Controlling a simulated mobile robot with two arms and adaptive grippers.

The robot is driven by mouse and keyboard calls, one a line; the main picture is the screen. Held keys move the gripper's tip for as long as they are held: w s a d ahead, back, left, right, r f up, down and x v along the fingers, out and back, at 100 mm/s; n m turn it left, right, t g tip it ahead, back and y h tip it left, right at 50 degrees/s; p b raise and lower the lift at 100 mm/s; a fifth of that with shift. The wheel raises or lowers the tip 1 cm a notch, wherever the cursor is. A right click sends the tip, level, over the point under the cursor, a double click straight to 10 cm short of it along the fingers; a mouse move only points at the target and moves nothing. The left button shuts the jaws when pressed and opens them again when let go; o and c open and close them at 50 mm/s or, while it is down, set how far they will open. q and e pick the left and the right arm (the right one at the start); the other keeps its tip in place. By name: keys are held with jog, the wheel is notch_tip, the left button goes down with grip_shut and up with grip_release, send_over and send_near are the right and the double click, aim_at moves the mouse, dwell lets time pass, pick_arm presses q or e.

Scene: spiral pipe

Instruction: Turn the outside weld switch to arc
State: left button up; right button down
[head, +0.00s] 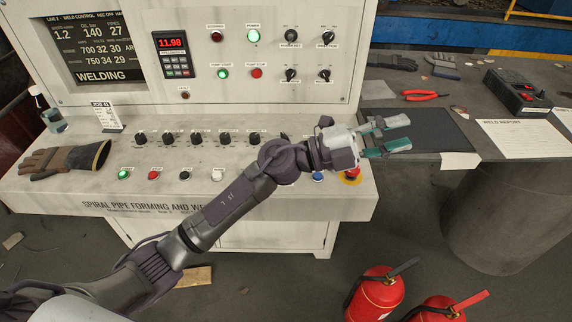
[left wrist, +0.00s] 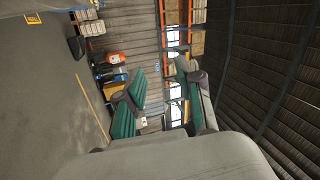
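Several black rotary switches sit at the right of the console's upright panel: upper left (head: 291,36), upper right (head: 328,37), lower left (head: 291,75) and lower right (head: 325,75). Their small labels are too blurred to tell which is the outside weld switch. My left gripper (head: 409,134) is open and empty, in front of and below these switches, with its green-padded fingers pointing right, above the right end of the console. In the left wrist view its fingers (left wrist: 160,98) are apart, with only the hall behind them. My right gripper is not in view.
A row of black knobs (head: 196,139) and push buttons (head: 154,175) runs along the sloping desk. A glove (head: 62,160) lies at its left. A side table at right holds a dark mat (head: 425,125) and red pliers (head: 425,95). Fire extinguishers (head: 374,294) stand on the floor.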

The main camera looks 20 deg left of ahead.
pick_arm(q)
jog(key=w+a+f+m+g+y, duration=0.3)
jog(key=a+f+m+g+y, duration=0.3)
jog(key=f+y, duration=0.45)
jog(key=w+a+r+n+g+y, duration=0.1)
jog(key=w+a+r+y, duration=0.1)
jog(key=a+y, duration=0.45)
jog(key=w+a+r+n+y, duration=0.1)
jog(key=w+a+n+y, duration=0.15)
jog(key=a, duration=0.75)
jog(key=shift+m+y, duration=0.35)
jog(key=f, duration=0.4)
jog(key=f+p, duration=0.1)
jog(key=f, duration=0.4)
jog(key=f+p, duration=0.1)
jog(key=f, duration=0.3)
jog(key=shift+s+d+f, duration=0.15)
jog(key=shift+s, duration=0.25)
grip_shut()
